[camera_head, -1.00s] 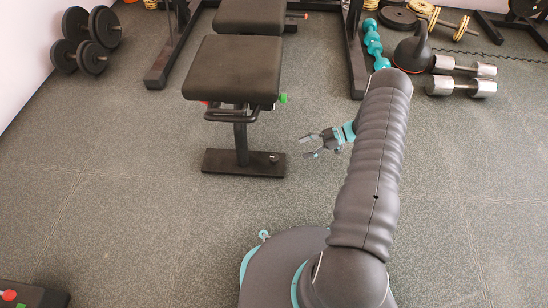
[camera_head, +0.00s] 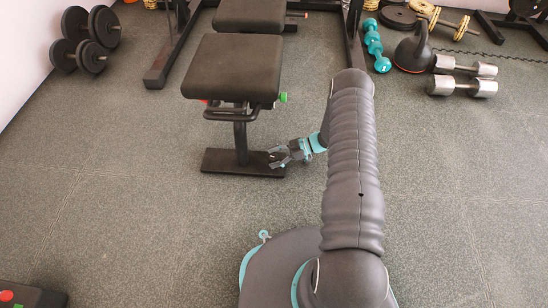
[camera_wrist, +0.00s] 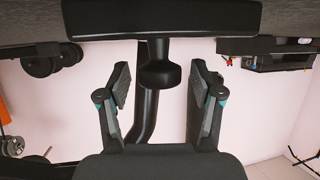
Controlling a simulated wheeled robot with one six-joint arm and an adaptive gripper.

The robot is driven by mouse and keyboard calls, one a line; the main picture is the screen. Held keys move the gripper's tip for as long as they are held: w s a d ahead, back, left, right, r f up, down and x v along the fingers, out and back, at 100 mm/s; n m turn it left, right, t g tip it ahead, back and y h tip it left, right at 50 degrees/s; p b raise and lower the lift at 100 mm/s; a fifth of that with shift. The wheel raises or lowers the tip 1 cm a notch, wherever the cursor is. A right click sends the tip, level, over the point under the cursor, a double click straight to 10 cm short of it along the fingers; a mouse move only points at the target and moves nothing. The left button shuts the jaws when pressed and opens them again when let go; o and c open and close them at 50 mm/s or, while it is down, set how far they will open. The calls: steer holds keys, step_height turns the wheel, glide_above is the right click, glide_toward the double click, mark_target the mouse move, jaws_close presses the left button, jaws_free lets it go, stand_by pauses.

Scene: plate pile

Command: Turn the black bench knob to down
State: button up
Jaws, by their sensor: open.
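The black bench knob (camera_wrist: 160,73) is a short rounded stub on the bench's black foot bar (camera_wrist: 165,18) in the upside-down wrist view. In the head view, it is largely hidden by my gripper at the right end of the foot (camera_head: 222,161). My gripper (camera_head: 275,158) is open there, pointing left. In the wrist view, its two fingers stand on either side of the knob, with a gap on each side. I cannot tell how far the knob lies beyond the fingertips. The knob's turn position is not readable.
The bench seat (camera_head: 234,66) and its black post (camera_head: 241,135) stand just left of and above my gripper. A green-ended fitting (camera_head: 282,97) sticks out under the seat. Dumbbells (camera_head: 462,86) lie far right. The floor in front of the bench is clear.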

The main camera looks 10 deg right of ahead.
steer(key=shift+c, duration=0.3)
steer(key=c, duration=1.1)
steer(key=shift+n+g, duration=0.8)
steer(key=shift+g, duration=0.1)
steer(key=o, duration=1.2)
steer(key=shift+a, duration=0.1)
steer(key=shift+c, duration=0.2)
steer(key=v, duration=1.2)
